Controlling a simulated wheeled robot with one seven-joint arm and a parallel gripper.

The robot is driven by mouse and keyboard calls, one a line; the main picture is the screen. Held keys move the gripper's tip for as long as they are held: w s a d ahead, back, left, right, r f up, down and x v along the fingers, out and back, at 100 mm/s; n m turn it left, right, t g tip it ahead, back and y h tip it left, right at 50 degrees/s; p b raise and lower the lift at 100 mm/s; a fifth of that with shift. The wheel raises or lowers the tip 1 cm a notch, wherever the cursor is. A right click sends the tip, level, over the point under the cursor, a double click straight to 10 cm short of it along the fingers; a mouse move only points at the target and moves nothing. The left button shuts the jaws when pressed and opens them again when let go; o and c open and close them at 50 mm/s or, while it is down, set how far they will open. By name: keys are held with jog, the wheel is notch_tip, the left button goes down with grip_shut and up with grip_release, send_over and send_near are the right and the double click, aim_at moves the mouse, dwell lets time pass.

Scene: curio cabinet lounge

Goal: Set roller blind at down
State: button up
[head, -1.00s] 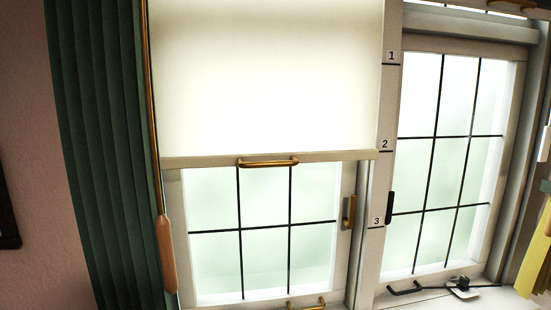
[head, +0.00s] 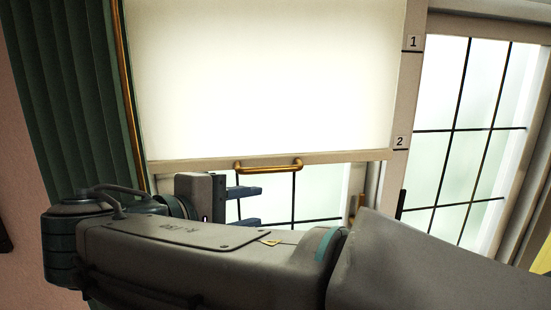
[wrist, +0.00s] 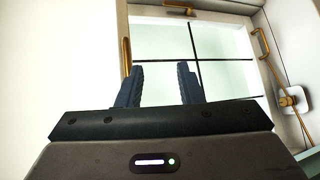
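The white roller blind (head: 265,80) covers the upper part of the left window. Its bottom bar (head: 340,156) hangs just below the level of mark 2 (head: 400,142) on the frame. A brass handle (head: 268,165) is on the bar; it also shows in the wrist view (wrist: 126,56), left of the fingers. My gripper (head: 250,206) is open and empty, a little below the handle in the head view. In the wrist view its two fingers (wrist: 160,86) are apart, pointing toward the window panes. My arm hides the lower window and mark 3 in the head view.
A green curtain (head: 75,90) with a brass rod (head: 128,90) hangs on the left. A second paned window (head: 470,120) stands at the right. The wrist view shows brass handles on the sash (wrist: 262,43) and a brass fitting (wrist: 290,101).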

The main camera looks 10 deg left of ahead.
jog(key=t, duration=0.2)
send_near(269, 171)
jog(key=p+x, duration=0.3)
jog(key=x, duration=0.8)
grip_shut()
